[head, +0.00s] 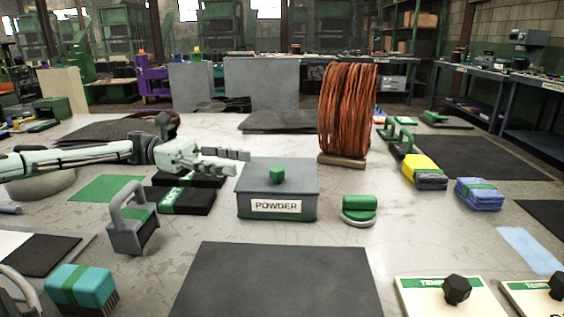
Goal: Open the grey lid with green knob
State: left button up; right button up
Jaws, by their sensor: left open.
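The grey lid (256,175) with a green knob (277,174) sits on a box (262,206) labelled POWDER in the middle of the table. The lid looks flat and closed on the box. My left gripper (238,162) reaches in from the left with its fingers open and pointing right. Its fingertips are near the lid's back left corner, left of the knob and apart from it. I cannot tell how high above the lid they are. My right gripper is not in view.
A tall coil of copper wire (346,110) stands behind the box to the right. A green-topped tool (359,209) is right of the box. Black and green packs (184,200) and a grey handled block (133,220) are left. A dark mat (275,280) lies in front.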

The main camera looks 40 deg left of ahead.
aim_at(265, 181)
pick_arm(q)
jog(key=shift+w+d, duration=0.15)
jog(key=shift+d, duration=0.15)
jog(key=x, duration=0.6)
jog(key=shift+d, duration=0.45)
grip_shut()
